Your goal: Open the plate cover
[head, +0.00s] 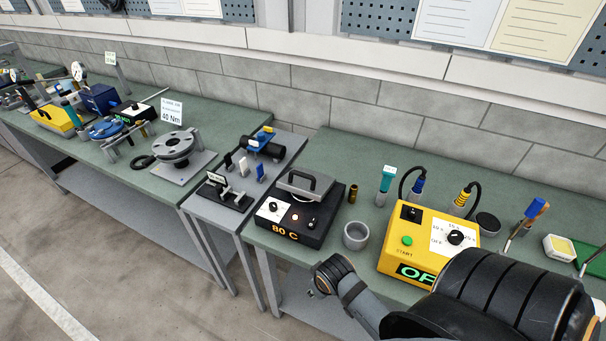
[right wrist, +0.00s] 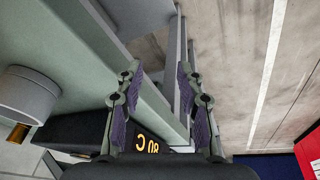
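The hot plate (head: 283,228) is a black box with a white knob panel, a lit orange lamp and an orange "80 C" readout. Its grey plate cover (head: 296,190) with a black arched handle (head: 305,180) lies flat on top, closed. In the right wrist view the hot plate's dark front (right wrist: 82,130) shows upside down at the bottom, partly hidden by my gripper. My right gripper (right wrist: 157,75) is open and empty, its fingers apart, near the table's front edge and clear of the cover. In the head view its fingers cannot be made out. My left gripper is not in view.
A grey cup (head: 355,236) stands just right of the hot plate, with a small brass piece (head: 352,193) behind it. A yellow control box (head: 428,243) is further right. A grey side table (head: 208,205) with small fixtures adjoins on the left.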

